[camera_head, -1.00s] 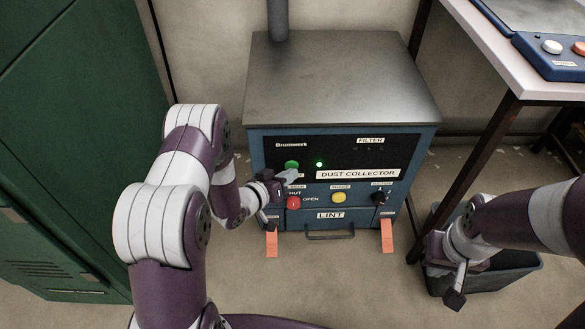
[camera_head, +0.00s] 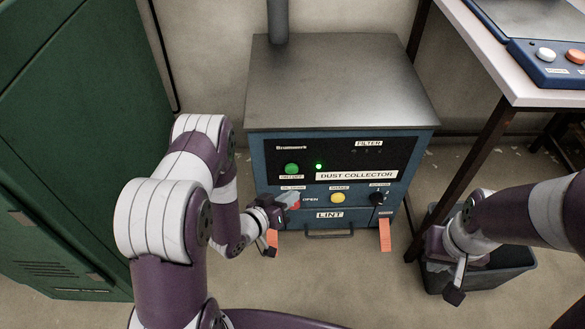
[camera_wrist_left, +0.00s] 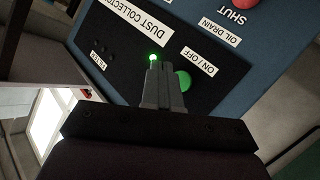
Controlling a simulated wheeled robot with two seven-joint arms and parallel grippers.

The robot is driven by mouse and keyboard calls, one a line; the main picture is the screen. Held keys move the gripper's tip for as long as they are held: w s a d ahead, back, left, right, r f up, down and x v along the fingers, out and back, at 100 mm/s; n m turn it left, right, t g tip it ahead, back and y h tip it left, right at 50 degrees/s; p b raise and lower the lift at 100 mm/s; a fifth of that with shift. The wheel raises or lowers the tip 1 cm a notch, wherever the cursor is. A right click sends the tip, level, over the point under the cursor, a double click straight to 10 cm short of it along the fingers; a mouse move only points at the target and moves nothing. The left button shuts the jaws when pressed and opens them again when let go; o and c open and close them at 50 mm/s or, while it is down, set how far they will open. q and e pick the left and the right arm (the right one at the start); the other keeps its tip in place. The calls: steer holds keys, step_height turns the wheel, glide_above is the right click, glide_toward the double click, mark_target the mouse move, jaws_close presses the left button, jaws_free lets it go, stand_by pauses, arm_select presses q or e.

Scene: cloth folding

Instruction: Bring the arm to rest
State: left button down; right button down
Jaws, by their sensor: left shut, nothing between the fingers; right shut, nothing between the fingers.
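My left arm reaches in from the left in the head view. Its gripper (camera_head: 288,197) is in front of the lower left of the dust collector's panel, partly covering the red button. In the left wrist view its grey fingers (camera_wrist_left: 160,84) are closed together and empty, with the green ON/OFF button (camera_wrist_left: 183,80) behind them. My right gripper (camera_head: 456,284) is shut and empty, low at the right, in front of a dark bin.
The blue dust collector (camera_head: 343,85) has a lit green lamp (camera_head: 318,166), a green button (camera_head: 291,169) and a yellow button (camera_head: 338,198). A green cabinet (camera_head: 75,130) stands left. A table (camera_head: 478,45) stands right, above the dark bin (camera_head: 510,270).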

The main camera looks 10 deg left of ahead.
stand_by(0.4)
arm_select(q)
steer(key=s+a+f+g+y, duration=0.4)
steer(key=s+f+g, duration=0.2)
steer(key=f, duration=0.1)
steer(key=s+a+r+g+y+p, duration=0.1)
steer(key=s+a+r+g+y, duration=0.15)
steer(key=s+r+g, duration=0.8)
step_height(320, 180, up, 51)
steer(key=d+t+p, duration=0.2)
steer(key=t+p, duration=0.3)
steer(key=p, duration=3.4)
steer(key=shift+w+d+f, duration=0.15)
steer(key=shift+w+f, duration=0.05)
steer(key=shift+w, duration=0.05)
